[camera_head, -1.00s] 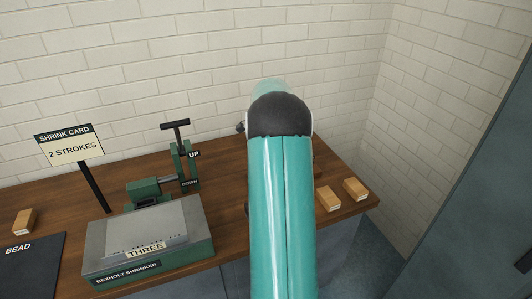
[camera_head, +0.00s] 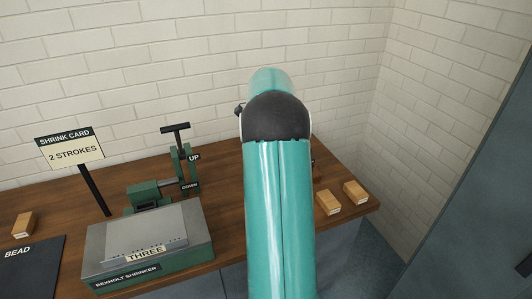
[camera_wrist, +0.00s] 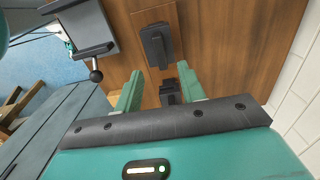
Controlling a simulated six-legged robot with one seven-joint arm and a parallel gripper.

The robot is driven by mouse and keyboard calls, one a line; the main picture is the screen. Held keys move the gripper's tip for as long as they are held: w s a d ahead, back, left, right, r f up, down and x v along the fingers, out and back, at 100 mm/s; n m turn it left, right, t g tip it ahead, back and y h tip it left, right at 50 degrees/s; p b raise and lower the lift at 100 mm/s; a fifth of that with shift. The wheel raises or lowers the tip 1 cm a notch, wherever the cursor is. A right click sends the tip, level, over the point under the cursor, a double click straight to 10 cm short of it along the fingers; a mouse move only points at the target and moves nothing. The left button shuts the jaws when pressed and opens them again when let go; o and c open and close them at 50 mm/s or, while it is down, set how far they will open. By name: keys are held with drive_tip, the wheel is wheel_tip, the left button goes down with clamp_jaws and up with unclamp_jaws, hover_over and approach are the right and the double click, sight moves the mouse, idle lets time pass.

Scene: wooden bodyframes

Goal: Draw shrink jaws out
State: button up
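The Bexholt shrinker (camera_head: 175,270) stands on the bench at the lower left in the head view, with a grey sheet marked THREE on its top. Its green jaw housing (camera_head: 145,193) is behind the sheet. A lever with a black T-handle (camera_head: 175,128) stands at its back, between UP and DOWN labels. My gripper (camera_wrist: 159,70) is open in the wrist view, its two green fingers apart. A black block-like part (camera_wrist: 157,45) shows just beyond the fingertips, and a smaller black part (camera_wrist: 170,92) shows between the fingers. I cannot tell whether these belong to the shrinker. My arm hides the gripper in the head view.
A shrink card (camera_head: 72,148) reads 2 STROKES. Two wooden blocks (camera_head: 328,202) lie at the bench's right end; another (camera_head: 25,224) is at left by the BEAD mat (camera_head: 30,270). A grey device with a black ball knob (camera_wrist: 96,75) is near my left finger.

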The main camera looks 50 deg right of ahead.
wheel_tip(320, 180, up, 6)
drive_tip(key=shift+r, duration=0.2)
idle(1.0)
